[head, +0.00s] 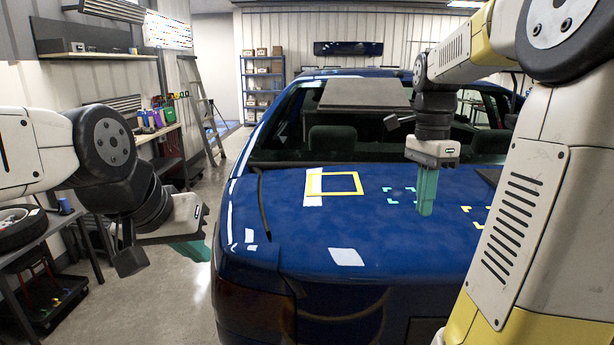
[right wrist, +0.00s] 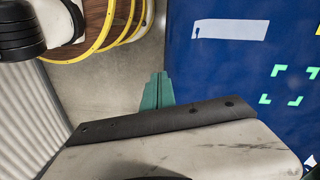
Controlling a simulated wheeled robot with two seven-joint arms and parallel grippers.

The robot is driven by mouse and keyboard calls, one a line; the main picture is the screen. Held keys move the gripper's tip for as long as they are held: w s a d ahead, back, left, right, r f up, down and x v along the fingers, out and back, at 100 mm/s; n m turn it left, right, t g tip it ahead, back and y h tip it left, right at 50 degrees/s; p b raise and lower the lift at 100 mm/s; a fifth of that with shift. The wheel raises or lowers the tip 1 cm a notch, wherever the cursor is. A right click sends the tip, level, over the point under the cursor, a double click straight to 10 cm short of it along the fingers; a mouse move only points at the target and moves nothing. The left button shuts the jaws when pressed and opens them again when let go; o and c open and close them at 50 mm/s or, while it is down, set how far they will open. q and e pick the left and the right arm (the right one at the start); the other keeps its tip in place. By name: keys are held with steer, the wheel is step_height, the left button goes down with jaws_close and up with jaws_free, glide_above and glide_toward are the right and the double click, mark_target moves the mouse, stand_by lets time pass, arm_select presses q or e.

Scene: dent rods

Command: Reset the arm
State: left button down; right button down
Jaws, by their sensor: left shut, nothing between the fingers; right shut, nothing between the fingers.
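My left gripper (head: 190,250) hangs to the left of the blue car, over the floor. Its teal fingers are together and empty. In the right wrist view the right gripper's fingers (right wrist: 157,88) show against the grey floor, to the left of the blue car panel (right wrist: 225,75). I cannot tell the exact height of the right gripper above the lid.
The lid bears a yellow square outline (head: 335,193), green corner marks (head: 391,201) and yellow corner marks (head: 478,225). A workbench (head: 150,132), a ladder (head: 203,110) and a blue shelf rack (head: 262,85) stand at the left and back. The floor left of the car is open.

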steer(key=s+a+f+n+t+y, duration=0.2)
steer(key=s+a+n+t, duration=0.5)
steer(key=n, duration=1)
steer(key=s+a, duration=0.3)
steer(key=a, duration=0.3)
steer(key=shift+s+a, duration=0.15)
steer(key=shift+a, duration=0.1)
steer(key=shift+f, duration=0.1)
